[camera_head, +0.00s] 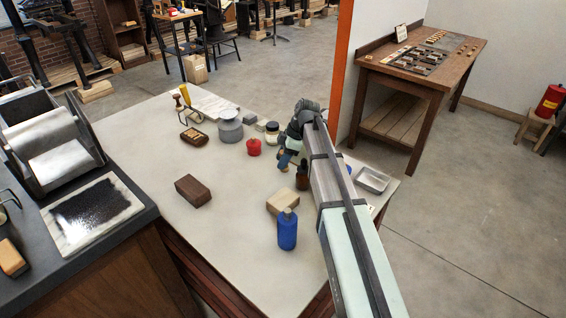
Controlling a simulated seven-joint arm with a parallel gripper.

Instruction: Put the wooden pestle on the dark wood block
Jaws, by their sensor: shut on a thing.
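The dark wood block (193,190) lies on the pale table, left of the middle, with its top bare. My gripper (284,161) is over the table to the right of the block, apart from it. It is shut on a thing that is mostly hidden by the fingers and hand. I take this to be the wooden pestle, since I cannot make out a pestle elsewhere, but its shape is not clear. A lighter wood block (283,201) lies in front of my gripper.
A blue bottle (287,229) stands near the front edge. A dark brown bottle (303,178) is close to my gripper. A red pot (254,147), grey can (229,127) and stamp box (194,137) stand behind. A metal tray (372,179) is right. The table around the dark block is clear.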

